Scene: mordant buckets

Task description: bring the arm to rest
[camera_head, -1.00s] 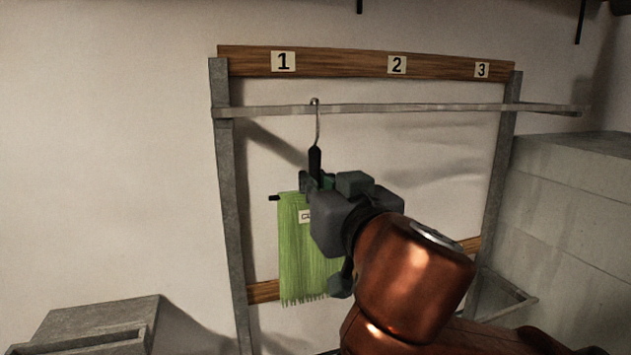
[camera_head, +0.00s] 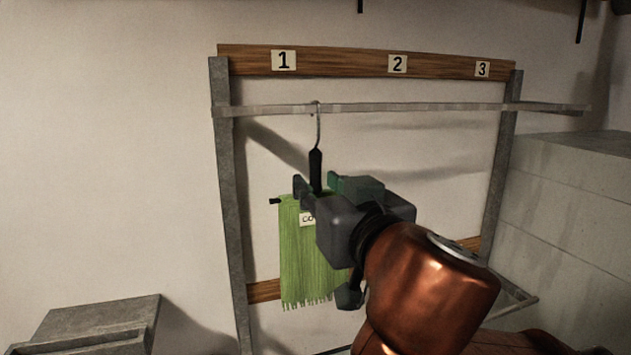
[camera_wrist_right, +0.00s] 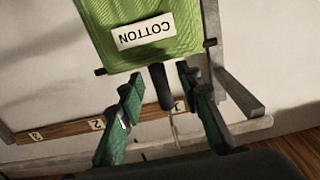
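My right gripper (camera_head: 325,186) is open in front of the rack, with its fingers apart on both sides of a black hanger handle (camera_head: 316,168). In the right wrist view the open fingers (camera_wrist_right: 165,105) show clear gaps to the handle. The hanger's hook hangs on the metal rail (camera_head: 400,108) below label 1. A green fringed cloth (camera_head: 303,262) hangs from the hanger, partly hidden by my gripper. Its label reads COTTON in the right wrist view (camera_wrist_right: 146,31). My left gripper is not in view.
A wooden board (camera_head: 340,63) with labels 1, 2 and 3 tops the rack. A grey post (camera_head: 228,190) stands left of the cloth. A grey block (camera_head: 575,205) stands at the right, and a grey box (camera_head: 95,322) at the lower left. The rail under 2 and 3 is empty.

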